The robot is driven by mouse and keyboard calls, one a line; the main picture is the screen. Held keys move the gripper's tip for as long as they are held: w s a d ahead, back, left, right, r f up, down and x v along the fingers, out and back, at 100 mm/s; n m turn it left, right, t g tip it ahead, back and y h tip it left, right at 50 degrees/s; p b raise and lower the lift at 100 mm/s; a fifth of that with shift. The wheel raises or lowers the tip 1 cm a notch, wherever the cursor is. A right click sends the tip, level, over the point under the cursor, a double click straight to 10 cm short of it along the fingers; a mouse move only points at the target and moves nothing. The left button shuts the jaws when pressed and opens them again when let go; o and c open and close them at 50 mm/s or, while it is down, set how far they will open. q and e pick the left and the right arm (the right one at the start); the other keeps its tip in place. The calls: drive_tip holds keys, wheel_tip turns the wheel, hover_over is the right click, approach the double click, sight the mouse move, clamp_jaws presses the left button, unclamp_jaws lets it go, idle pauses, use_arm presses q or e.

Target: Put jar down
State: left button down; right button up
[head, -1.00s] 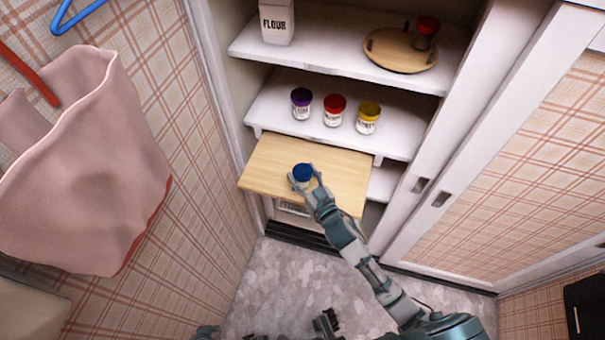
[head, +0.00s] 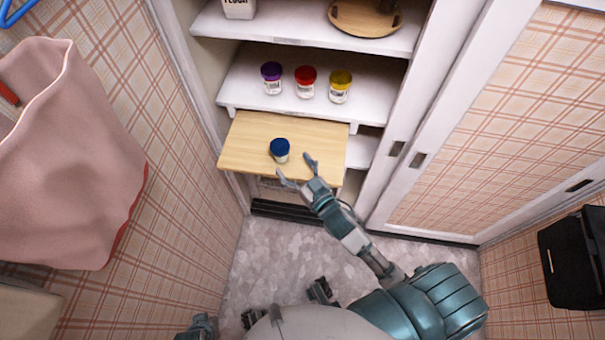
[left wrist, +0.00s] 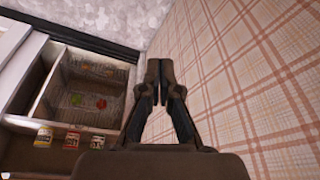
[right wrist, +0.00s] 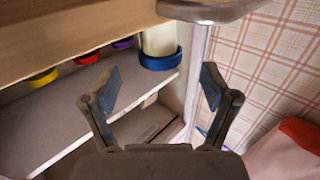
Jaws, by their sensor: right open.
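The jar with a blue lid (head: 280,150) stands upright on the wooden pull-out board (head: 245,143). My right gripper (head: 295,167) is open and empty, just in front of the jar at the board's near edge, with a gap between them. In the right wrist view the jar (right wrist: 160,42) appears upside down, beyond the spread fingertips (right wrist: 160,85) and clear of them. In the left wrist view my left gripper (left wrist: 161,72) has its fingertips together with nothing between them, away from the jar.
Jars with purple (head: 271,76), red (head: 305,80) and yellow (head: 340,85) lids stand on the shelf above. A round wooden board (head: 362,18) lies on the top shelf. A pink bag (head: 70,165) hangs at left; a black case (head: 577,255) is at right.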

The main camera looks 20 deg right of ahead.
use_arm(q)
drive_tip(key=shift+s+a+g, duration=0.2)
drive_tip(key=shift+s+g, duration=0.1)
drive_tip(key=shift+s, duration=0.2)
use_arm(e)
drive_tip(key=s, duration=0.2)
drive_tip(key=s+d, duration=0.1)
drive_tip(key=s, duration=0.1)
drive_tip(key=shift+s, duration=0.4)
drive_tip(key=shift+f, duration=0.1)
